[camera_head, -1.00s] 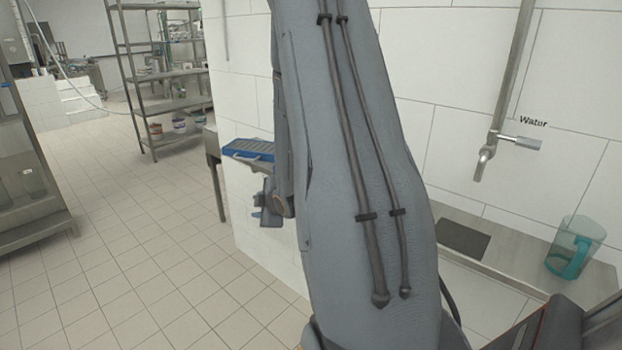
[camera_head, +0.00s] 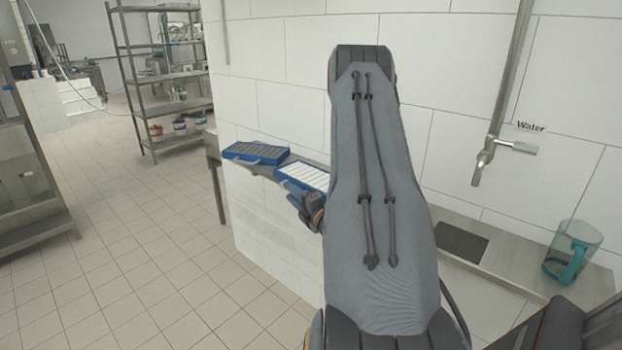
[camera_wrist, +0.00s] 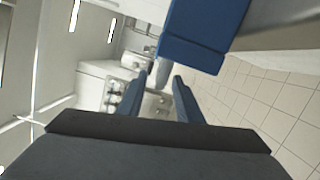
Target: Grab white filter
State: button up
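The white filter (camera_head: 305,174) is a white ribbed panel in a blue frame on the ledge by the wall, partly hidden by my arm at its right. My gripper (camera_head: 292,190) is beside its front edge in the head view; my arm hides part of it. In the wrist view, the two blue fingers of my gripper (camera_wrist: 157,98) stand apart with nothing clearly held. A blue frame edge (camera_wrist: 193,50) is above and ahead of the fingers, and a lighter blue piece juts down from it near the gap. I cannot tell whether the fingers touch it.
A second blue-framed filter with a grey panel (camera_head: 256,152) lies left of the white one. A water tap (camera_head: 485,160) and a teal-handled jug (camera_head: 573,252) are at the right. Metal shelves (camera_head: 165,80) stand at the back left. The tiled floor at left is clear.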

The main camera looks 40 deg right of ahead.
jog(key=shift+w+d+p, duration=0.15)
jog(key=shift+w+p, duration=0.15)
jog(key=shift+w, duration=0.65)
jog(key=shift+w+d+p, duration=0.1)
jog(key=shift+w+p, duration=0.2)
jog(key=shift+w, duration=0.6)
jog(key=shift+r, duration=0.1)
grip_shut()
